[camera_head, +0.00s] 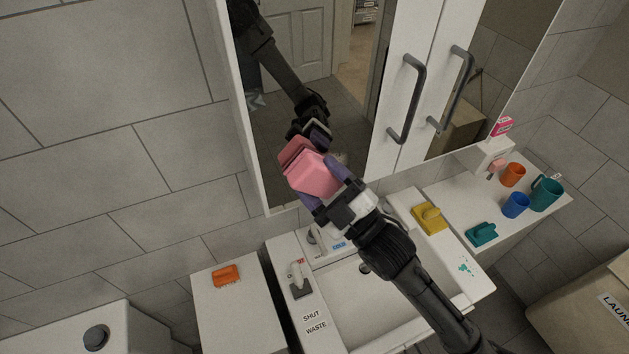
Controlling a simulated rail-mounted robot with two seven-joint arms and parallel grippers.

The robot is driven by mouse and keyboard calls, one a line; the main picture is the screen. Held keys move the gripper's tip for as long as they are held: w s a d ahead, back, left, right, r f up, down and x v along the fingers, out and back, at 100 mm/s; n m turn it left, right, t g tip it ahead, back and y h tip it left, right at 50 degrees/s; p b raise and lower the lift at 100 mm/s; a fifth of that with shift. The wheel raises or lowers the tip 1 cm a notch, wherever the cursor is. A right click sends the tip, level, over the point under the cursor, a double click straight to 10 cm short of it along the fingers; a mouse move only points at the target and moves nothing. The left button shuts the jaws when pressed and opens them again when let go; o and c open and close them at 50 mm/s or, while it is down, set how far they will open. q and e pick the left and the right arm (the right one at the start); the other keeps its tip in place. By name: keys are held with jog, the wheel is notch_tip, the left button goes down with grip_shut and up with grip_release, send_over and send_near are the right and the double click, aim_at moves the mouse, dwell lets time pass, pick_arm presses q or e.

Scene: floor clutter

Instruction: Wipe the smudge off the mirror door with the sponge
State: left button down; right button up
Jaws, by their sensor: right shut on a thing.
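My right gripper (325,186) is shut on a pink sponge (313,178). It holds the sponge up at the lower part of the left mirror door (345,100). The sponge and its reflection (294,149) meet or nearly meet, so I cannot tell for sure whether it touches the glass. A pale greyish mark (256,100) shows near the door's left edge, and a small pale patch (341,157) shows just right of the sponge. I cannot tell which of these is the smudge and which is reflection. My left gripper is not in view.
Dark handles (407,100) stand out from the cabinet doors. Below is a sink (385,300) with a tap (318,240). A yellow block (430,218), a teal block (481,234), cups (515,205) and a teal jug (546,194) stand right. An orange brush (226,275) lies left.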

aim_at(334, 155)
jog(key=shift+w+d, duration=0.25)
jog(key=shift+d, duration=0.4)
jog(key=shift+w+d, duration=0.2)
jog(key=shift+d, duration=0.45)
jog(key=shift+w+d+b, duration=0.25)
jog(key=shift+w+d, duration=0.25)
jog(key=shift+d, duration=0.4)
jog(key=shift+w+d+b, duration=0.2)
jog(key=shift+w+d, duration=0.25)
jog(key=shift+d, duration=0.45)
jog(key=shift+s+a+p, duration=0.25)
jog(key=shift+a+p, duration=0.15)
jog(key=shift+a, duration=0.2)
jog(key=shift+s+a+p, duration=0.2)
jog(key=shift+s+a, duration=0.1)
jog(key=shift+a, duration=0.35)
jog(key=shift+s+a+p, duration=0.15)
jog(key=shift+s+a, duration=0.15)
jog(key=shift+a, duration=0.35)
jog(key=shift+s+a+p, duration=0.2)
jog(key=shift+s+a, duration=0.1)
jog(key=shift+a, duration=0.3)
jog(key=shift+s+a+p, duration=0.2)
jog(key=shift+s+a, duration=0.05)
jog(key=shift+a, duration=0.4)
jog(key=shift+s+a+p, duration=0.2)
jog(key=shift+s+a, duration=0.1)
jog(key=shift+a, duration=0.3)
jog(key=shift+d, duration=0.1)
